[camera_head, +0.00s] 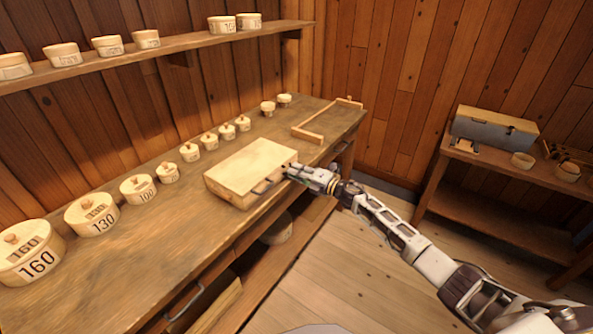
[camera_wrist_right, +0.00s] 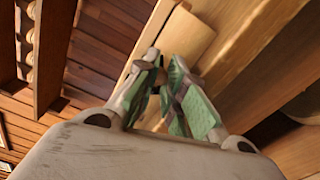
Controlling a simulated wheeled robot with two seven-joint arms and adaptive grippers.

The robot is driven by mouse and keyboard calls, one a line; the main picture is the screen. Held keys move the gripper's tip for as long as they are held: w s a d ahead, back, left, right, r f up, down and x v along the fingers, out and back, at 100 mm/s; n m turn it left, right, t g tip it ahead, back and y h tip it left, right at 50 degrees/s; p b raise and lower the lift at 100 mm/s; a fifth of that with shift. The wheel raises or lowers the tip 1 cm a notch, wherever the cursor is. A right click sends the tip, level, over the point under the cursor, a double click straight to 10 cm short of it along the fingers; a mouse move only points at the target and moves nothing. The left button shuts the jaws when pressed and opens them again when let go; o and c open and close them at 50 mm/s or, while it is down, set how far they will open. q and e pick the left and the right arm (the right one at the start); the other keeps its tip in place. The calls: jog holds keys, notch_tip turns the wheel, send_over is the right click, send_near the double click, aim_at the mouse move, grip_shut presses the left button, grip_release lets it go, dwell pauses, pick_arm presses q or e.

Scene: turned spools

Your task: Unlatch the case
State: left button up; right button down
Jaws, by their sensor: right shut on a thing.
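The case (camera_head: 250,166) is a pale wooden box with a flat, closed lid, lying on the workbench. A dark handle (camera_head: 262,187) is on its front face. My right gripper (camera_head: 287,171) is at the right end of the case's front. In the right wrist view its green-padded fingers (camera_wrist_right: 169,82) are close together against the pale wood of the case (camera_wrist_right: 188,38). They are shut on a small part at the case front, apparently a latch, mostly hidden by the fingers. My left gripper is not in view.
The workbench (camera_head: 120,258) holds a row of round lidded boxes (camera_head: 92,214) behind and left of the case. A shallow wooden tray (camera_head: 330,122) lies beyond it. A shelf (camera_head: 180,46) runs above. A grey case (camera_head: 493,131) stands on a side table at right.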

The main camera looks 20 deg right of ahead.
dwell(0.3)
jog(key=c, duration=1.4)
grip_release()
jog(key=shift+c, duration=0.2)
jog(key=shift+s+d, duration=0.1)
jog(key=shift+s, duration=0.05)
jog(key=shift+v, duration=3.85)
jog(key=shift+d+r, duration=0.1)
